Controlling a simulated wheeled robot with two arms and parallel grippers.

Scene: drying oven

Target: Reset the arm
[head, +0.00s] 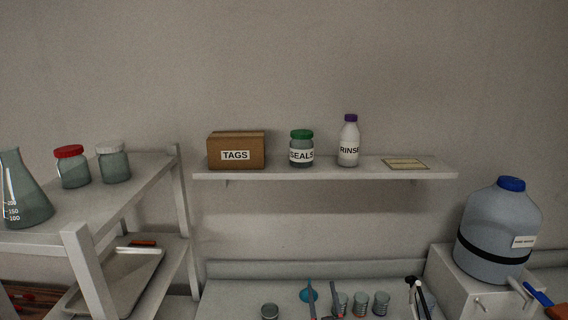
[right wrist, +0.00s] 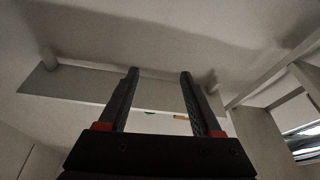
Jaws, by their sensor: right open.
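My right gripper (head: 323,283) shows at the bottom middle of the head view, with its two dark fingers pointing up and apart, nothing between them. In the right wrist view the same gripper (right wrist: 159,72) is open and empty, its fingers pointing toward the pale shelf (right wrist: 80,88) seen from below. In the head view it stands in front of the bench, below the wall shelf (head: 290,175). The rest of the right arm is below the frame. My left gripper is not in view.
A box marked TAGS (head: 236,150), a SEALS jar (head: 301,149) and a RINSE bottle (head: 348,142) stand on the shelf. Small glass beakers (head: 381,304) and a blue item (head: 308,295) are near my fingers. A rack (head: 88,265) stands left, a large jug (head: 497,232) right.

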